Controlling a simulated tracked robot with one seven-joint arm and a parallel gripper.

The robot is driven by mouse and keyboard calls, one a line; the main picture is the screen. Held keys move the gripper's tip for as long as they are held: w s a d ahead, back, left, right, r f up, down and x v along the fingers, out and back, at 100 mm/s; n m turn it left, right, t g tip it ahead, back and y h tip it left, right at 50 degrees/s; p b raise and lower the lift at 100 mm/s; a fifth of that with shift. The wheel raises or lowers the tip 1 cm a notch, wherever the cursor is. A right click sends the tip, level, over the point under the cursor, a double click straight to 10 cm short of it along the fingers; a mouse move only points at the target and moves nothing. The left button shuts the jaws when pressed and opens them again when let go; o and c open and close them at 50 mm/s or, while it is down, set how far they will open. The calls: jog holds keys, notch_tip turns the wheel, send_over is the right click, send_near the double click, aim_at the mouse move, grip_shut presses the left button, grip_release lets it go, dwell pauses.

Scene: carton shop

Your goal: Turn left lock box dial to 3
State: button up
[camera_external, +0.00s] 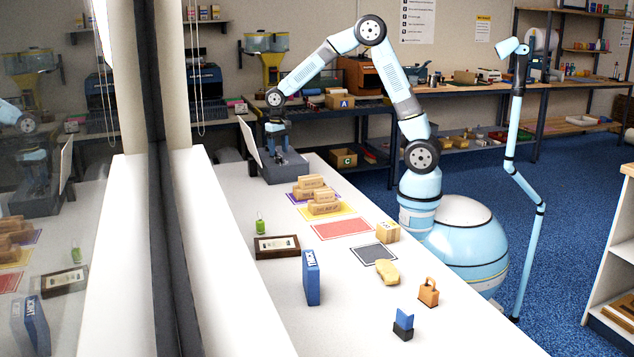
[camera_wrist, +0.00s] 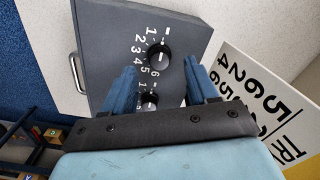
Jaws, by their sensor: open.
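The dark grey lock box (camera_external: 285,170) sits at the far end of the white counter. In the wrist view its top face (camera_wrist: 100,50) carries two black dials with white numbers around them. One dial (camera_wrist: 160,57) lies farther from my gripper, with the numbers 1 to 6 readable. The other dial (camera_wrist: 148,101) is nearer, between my blue fingers, its numbers partly hidden. I cannot tell which is the left one or the exact settings. My gripper (camera_external: 277,140), in the wrist view (camera_wrist: 161,66), is open and empty, above the box; contact is not visible.
A white card with black numbers (camera_wrist: 262,90) stands beside the box and also shows in the external view (camera_external: 250,141). Wooden blocks (camera_external: 318,195), coloured mats (camera_external: 343,229), a blue box (camera_external: 311,278) and a padlock-shaped piece (camera_external: 428,293) lie nearer along the counter.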

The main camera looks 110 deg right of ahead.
aim_at(279, 160)
jog(key=shift+f, duration=1.65)
jog(key=shift+c, duration=0.3)
jog(key=c, duration=1)
